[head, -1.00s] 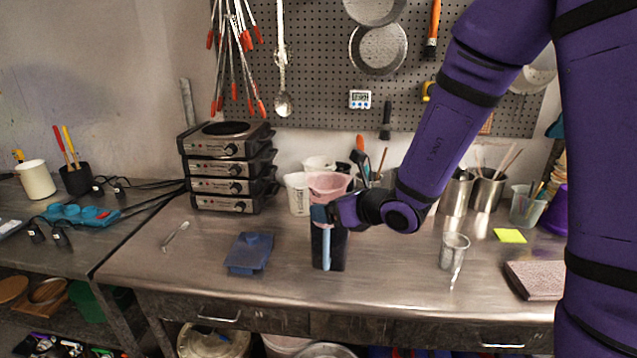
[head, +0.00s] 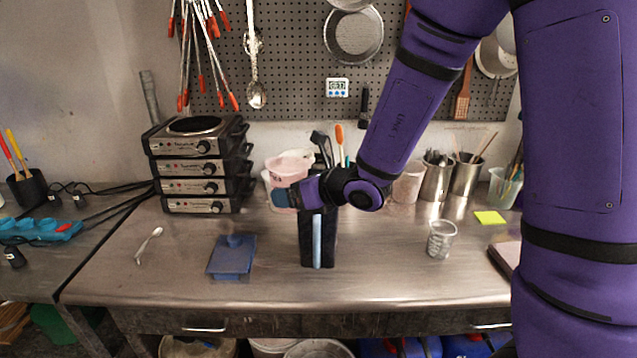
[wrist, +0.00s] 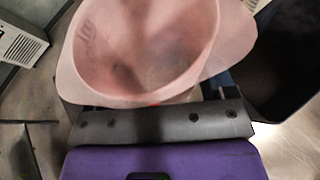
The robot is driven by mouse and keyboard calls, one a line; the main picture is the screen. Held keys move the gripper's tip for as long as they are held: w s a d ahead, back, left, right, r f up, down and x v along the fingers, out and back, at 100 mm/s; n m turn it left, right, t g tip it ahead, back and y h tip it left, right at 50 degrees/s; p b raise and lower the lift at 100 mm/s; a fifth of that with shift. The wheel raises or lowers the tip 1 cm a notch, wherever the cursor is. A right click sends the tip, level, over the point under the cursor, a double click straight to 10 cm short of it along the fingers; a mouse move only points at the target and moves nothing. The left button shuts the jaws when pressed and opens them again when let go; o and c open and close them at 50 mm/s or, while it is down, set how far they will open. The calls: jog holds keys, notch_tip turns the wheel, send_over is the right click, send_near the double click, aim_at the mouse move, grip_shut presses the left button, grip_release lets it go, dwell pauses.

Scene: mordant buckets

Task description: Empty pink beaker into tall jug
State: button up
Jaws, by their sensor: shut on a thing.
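The pink beaker (head: 290,166) is held above the worktop, up and to the left of the tall jug in the head view. Its wide mouth fills much of the wrist view (wrist: 145,50); I cannot tell whether anything is inside. My gripper (head: 284,198) is shut on the beaker's lower part. The tall jug (head: 318,240) is black with a pale blue strip down its front and stands upright on the worktop. Its dark open top shows at the right of the wrist view (wrist: 290,65), beside the beaker. My wrist hides the jug's rim in the head view.
A blue lidded piece (head: 232,258) lies left of the jug on the steel worktop (head: 385,265). A stack of hot plates (head: 197,170) stands at back left. A small clear beaker (head: 441,240) stands to the right. Steel cups (head: 437,182) line the back.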

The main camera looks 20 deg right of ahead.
aim_at(301, 175)
jog(key=shift+w+d+r+m+g+y, duration=0.45)
jog(key=shift+d+r+m+y, duration=0.15)
jog(key=shift+m, duration=0.25)
jog(key=shift+w+d+r+m+g+y, duration=0.4)
jog(key=shift+w+r+m+y, duration=0.1)
jog(key=shift+r+m, duration=0.3)
jog(key=shift+w+d+f+m+y, duration=0.3)
jog(key=shift+d+f+m, duration=0.05)
jog(key=shift+m, duration=0.2)
jog(key=shift+r+g, duration=0.2)
jog(key=shift+g, duration=0.05)
jog(key=shift+w+d+r+m+y, duration=0.15)
jog(key=shift+r+m+y, duration=0.2)
jog(key=shift+m, duration=0.25)
jog(key=shift+f+m+y, duration=0.25)
jog(key=shift+m+y, duration=0.1)
jog(key=shift+m, duration=0.35)
jog(key=shift+w+d+f+m+g+y, duration=0.1)
jog(key=shift+f+m+g+y, duration=0.2)
jog(key=shift+m, duration=0.3)
jog(key=shift+d+f+m+g+y, duration=0.15)
jog(key=shift+m+y, duration=0.25)
jog(key=shift+m, duration=0.2)
dwell(1.0)
jog(key=shift+w+d+r+m+y, duration=0.4)
jog(key=shift+w+d+r+m, duration=0.1)
jog(key=shift+m, duration=0.2)
dwell(1.0)
dwell(0.3)
